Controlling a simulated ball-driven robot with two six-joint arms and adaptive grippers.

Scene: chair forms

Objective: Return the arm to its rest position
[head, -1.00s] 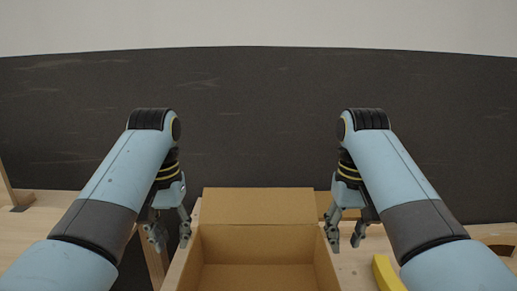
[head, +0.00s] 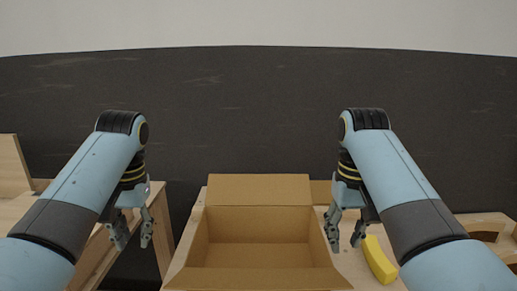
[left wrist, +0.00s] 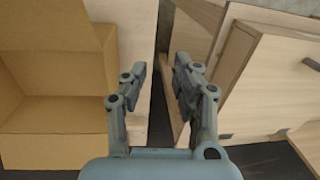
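My left gripper (head: 132,240) hangs fingers down, left of the open cardboard box (head: 258,190) in the head view. In the left wrist view its two fingers (left wrist: 160,72) stand apart with nothing between them. The box (left wrist: 50,122) shows at the left of that view, beside the gripper and not touched by it. My right gripper (head: 345,242) hangs fingers down at the box's right side in the head view. Its fingers are apart and no held thing shows between them.
A yellow curved piece (head: 379,261) lies right of the box, near my right arm. A wooden stand (head: 160,228) is at the left, behind my left gripper. In the left wrist view, a pale wooden cabinet (left wrist: 270,85) stands right of the fingers, with a dark gap between.

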